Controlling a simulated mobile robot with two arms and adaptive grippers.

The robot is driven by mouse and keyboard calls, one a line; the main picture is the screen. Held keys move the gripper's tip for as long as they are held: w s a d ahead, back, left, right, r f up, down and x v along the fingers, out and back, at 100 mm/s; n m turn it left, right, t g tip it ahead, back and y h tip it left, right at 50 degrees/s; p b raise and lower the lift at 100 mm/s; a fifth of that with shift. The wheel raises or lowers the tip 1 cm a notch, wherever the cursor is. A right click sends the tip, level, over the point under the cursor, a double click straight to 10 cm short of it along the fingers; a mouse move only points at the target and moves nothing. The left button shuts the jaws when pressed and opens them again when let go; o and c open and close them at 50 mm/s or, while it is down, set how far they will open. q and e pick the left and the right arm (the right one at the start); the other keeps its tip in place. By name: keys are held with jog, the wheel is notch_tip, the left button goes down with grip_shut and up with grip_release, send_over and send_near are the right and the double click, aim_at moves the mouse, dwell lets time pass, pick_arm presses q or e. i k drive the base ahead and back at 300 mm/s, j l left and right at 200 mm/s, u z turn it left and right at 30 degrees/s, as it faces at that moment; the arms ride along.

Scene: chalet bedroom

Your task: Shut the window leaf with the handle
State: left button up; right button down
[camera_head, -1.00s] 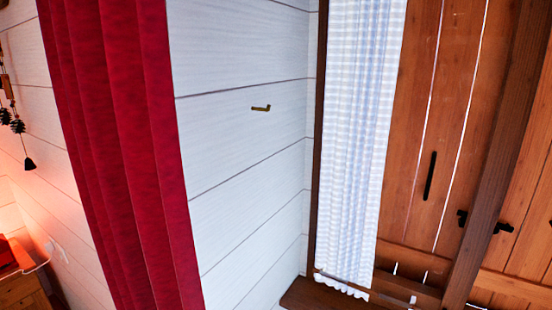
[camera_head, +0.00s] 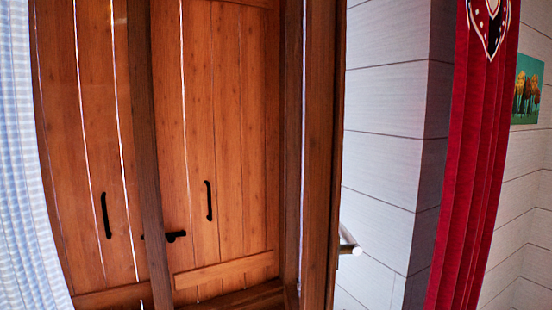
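A window leaf (camera_head: 320,150) with a dark brown wooden frame stands swung open, seen nearly edge-on right of the window opening. A pale metallic handle (camera_head: 349,243) sticks out from its right side, low down. Behind the opening are closed orange-brown plank shutters (camera_head: 232,130) with black pull handles and a black latch. A dark upright post (camera_head: 147,150) crosses in front of them. Neither of my grippers is in view.
A blue-and-white checked curtain (camera_head: 25,190) hangs at the left. Right of the leaf are a white plank wall (camera_head: 388,130), a red curtain (camera_head: 475,180) and a small tree picture (camera_head: 527,88). A wooden sill (camera_head: 235,300) runs below the opening.

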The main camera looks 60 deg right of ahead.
aim_at(309, 274)
jog(key=z, duration=0.45)
jog(key=k+l+z, duration=0.1)
jog(key=z, duration=0.35)
jog(key=k+l+z, duration=0.1)
jog(key=z, duration=0.35)
jog(key=l+z, duration=0.1)
jog(key=l, duration=0.3)
jog(key=i+l+z, duration=0.1)
jog(key=l, duration=0.35)
jog(key=i+j+z, duration=0.1)
jog(key=i, duration=0.25)
